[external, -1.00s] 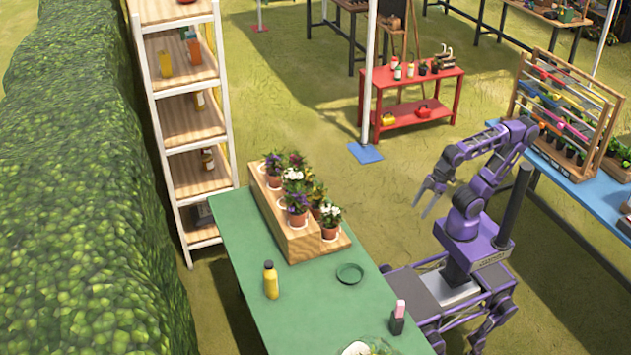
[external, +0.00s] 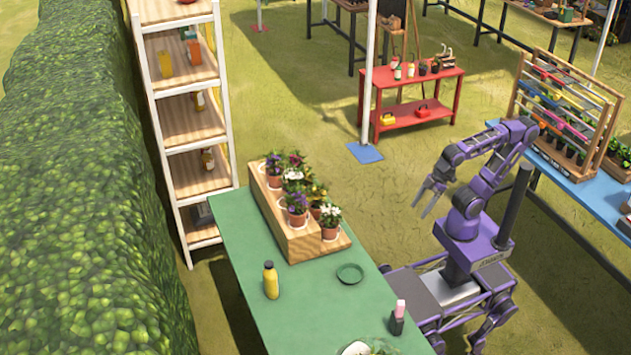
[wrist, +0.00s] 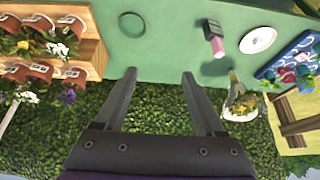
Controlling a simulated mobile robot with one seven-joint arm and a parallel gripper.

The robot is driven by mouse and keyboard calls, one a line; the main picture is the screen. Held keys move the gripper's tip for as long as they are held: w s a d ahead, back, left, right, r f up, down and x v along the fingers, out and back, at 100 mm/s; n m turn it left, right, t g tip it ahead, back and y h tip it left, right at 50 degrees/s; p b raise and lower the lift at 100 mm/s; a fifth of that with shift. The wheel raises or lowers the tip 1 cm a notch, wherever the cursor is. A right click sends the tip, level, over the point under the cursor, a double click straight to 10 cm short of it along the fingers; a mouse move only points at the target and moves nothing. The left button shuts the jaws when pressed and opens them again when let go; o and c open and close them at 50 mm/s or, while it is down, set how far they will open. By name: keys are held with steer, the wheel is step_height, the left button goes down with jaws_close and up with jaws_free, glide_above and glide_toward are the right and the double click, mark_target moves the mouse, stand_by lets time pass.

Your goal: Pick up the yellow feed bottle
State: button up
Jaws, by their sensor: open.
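The yellow feed bottle (external: 271,281), with a dark cap, stands upright on the green table (external: 237,233), near its left edge in the external view. My gripper (external: 421,206) is open and empty, raised to the right of the table and well apart from the bottle. In the wrist view my two fingers (wrist: 158,78) are spread with nothing held between them. I cannot make out the yellow bottle in the wrist view.
A wooden stand with potted flowers (external: 290,238) is at the table's back. A green saucer (external: 350,273) and a dark bottle with pink top (external: 397,318) stand nearer my base. A hedge (external: 80,200) and shelf rack (external: 190,118) lie beyond. The table around the yellow bottle is clear.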

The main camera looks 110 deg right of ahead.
steer(key=shift+o, duration=0.9)
